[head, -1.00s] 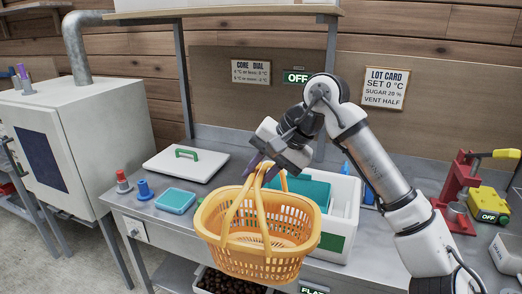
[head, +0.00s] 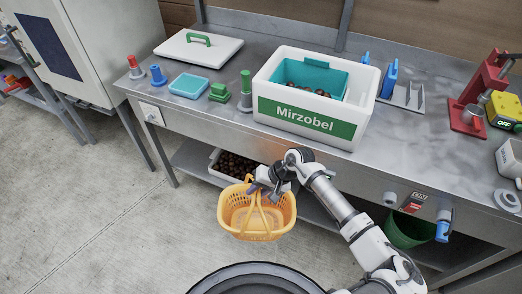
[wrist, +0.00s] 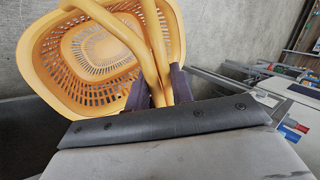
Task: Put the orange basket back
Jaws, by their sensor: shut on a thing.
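The orange basket (head: 240,216) hangs in front of the bench, below the height of its top, with its handle in my gripper (head: 262,187). In the wrist view the basket (wrist: 45,75) looks empty, with a slotted floor and walls. My gripper (wrist: 163,92) is shut on the basket's handle there, its dark purple fingers at either side of the handle bars. Whether the basket touches anything beneath it cannot be told, but it appears held in the air above the concrete floor.
A crate of chestnuts (head: 216,172) stands on the lower shelf behind the basket. A white box labelled Mirzobel (head: 268,117) with a teal bin (head: 345,85) is on the bench (head: 225,68). A green bucket (head: 408,230) is at the right. The floor at left is clear.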

